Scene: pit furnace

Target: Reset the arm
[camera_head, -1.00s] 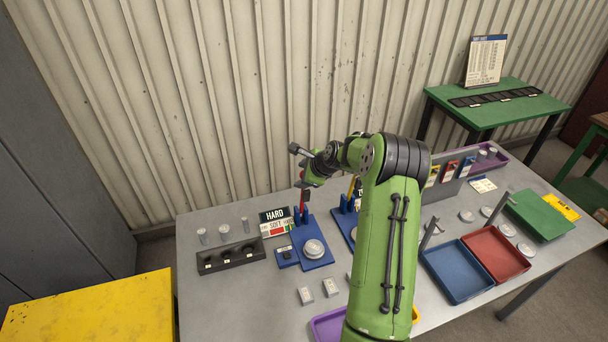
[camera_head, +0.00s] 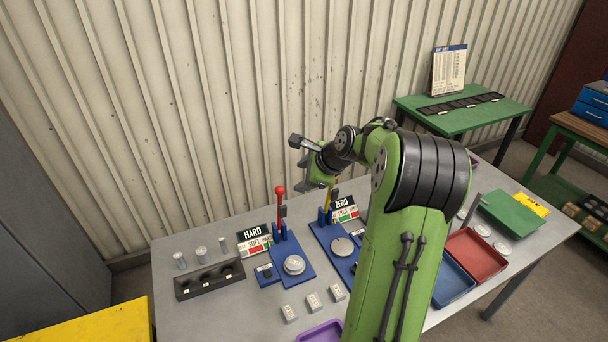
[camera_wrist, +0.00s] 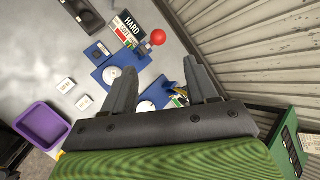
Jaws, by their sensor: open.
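My green arm reaches up over the table (camera_head: 220,310) in the head view. My gripper (camera_head: 298,152) is raised above the two blue lever stations, near the ribbed wall. In the wrist view my gripper (camera_wrist: 158,75) shows two grey fingers spread apart with nothing between them. The red-knobbed lever (camera_head: 280,190) stands on the left blue base (camera_head: 294,283), apart from the gripper; its red ball (camera_wrist: 158,37) shows beyond the fingertips in the wrist view. The yellow lever (camera_head: 328,198) on the right blue base (camera_head: 325,236) stands below my gripper.
A HARD sign (camera_head: 254,240) and a ZERO sign (camera_head: 342,208) stand by the stations. A black holder (camera_head: 210,280), small blocks (camera_head: 313,300) and a purple tray (camera_head: 322,332) are on the table. Blue (camera_head: 452,282) and red (camera_head: 476,254) trays lie right of my arm. The ribbed wall (camera_head: 200,110) is close behind.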

